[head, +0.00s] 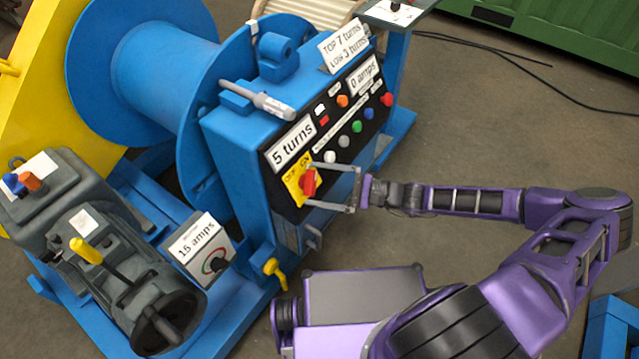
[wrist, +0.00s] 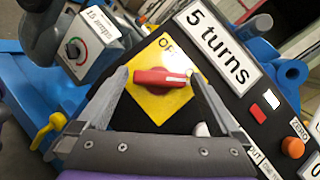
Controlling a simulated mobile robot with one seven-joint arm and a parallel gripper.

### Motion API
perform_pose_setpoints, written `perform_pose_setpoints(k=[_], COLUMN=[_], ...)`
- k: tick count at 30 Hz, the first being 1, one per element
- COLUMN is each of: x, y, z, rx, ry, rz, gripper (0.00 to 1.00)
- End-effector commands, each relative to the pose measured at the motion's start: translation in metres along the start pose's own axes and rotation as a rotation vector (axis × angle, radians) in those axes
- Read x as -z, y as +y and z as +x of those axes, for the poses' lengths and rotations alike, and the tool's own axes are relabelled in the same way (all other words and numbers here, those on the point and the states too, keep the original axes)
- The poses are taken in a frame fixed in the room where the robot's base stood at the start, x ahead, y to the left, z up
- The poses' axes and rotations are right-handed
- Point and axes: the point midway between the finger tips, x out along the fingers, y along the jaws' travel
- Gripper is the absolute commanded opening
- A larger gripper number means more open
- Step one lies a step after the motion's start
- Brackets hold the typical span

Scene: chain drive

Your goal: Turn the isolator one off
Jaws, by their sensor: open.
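The isolator is a red rotary knob (head: 309,182) on a yellow plate (head: 293,191) at the lower left of the black panel on the blue machine. In the wrist view the red knob (wrist: 162,77) lies across the yellow plate (wrist: 165,104), its white mark pointing right. "OF" shows on the plate's upper part; the rest of the lettering is hidden. My gripper (head: 324,184) is open in front of the knob. In the wrist view its fingers (wrist: 157,78) stand on either side of the knob. I cannot tell whether they touch it.
A "5 turns" label (head: 292,142) sits just above the knob. Several coloured buttons, including a green one (head: 357,126), line the panel to the right. A yellow-handled valve (head: 275,269) and a "15 amps" box (head: 200,247) are lower left.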

Motion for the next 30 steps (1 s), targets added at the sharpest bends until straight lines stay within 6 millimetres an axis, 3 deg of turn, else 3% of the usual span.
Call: perform_pose_setpoints(k=[8, 20, 30], x=[0.0000, 0.0001, -0.0001], y=[0.0001, 0.0002, -0.0005], z=[0.0015, 0.0012, 0.0012], rx=[0.000, -0.001, -0.030], ry=[0.000, 0.000, 0.001], rz=[0.000, 0.000, -0.038], gripper=[1.00, 0.28, 0.26])
